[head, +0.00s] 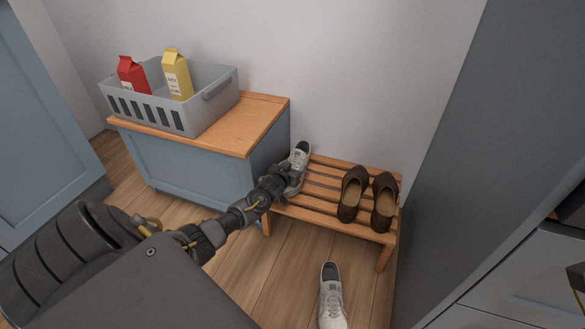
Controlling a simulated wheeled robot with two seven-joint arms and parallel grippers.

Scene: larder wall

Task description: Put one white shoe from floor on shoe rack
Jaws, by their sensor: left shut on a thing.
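I cannot tell whether the shoe's sole touches the slats. Another white shoe (331,300) lies on the floor in front of the rack, partly cut off by the bottom edge.
A pair of brown shoes (352,193) stands on the rack's right half, with bare slats left of them. A blue cabinet (190,167) adjoins the rack on the left and carries a grey basket (183,119) with red and yellow cartons. A tall grey panel (480,130) stands close on the right.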

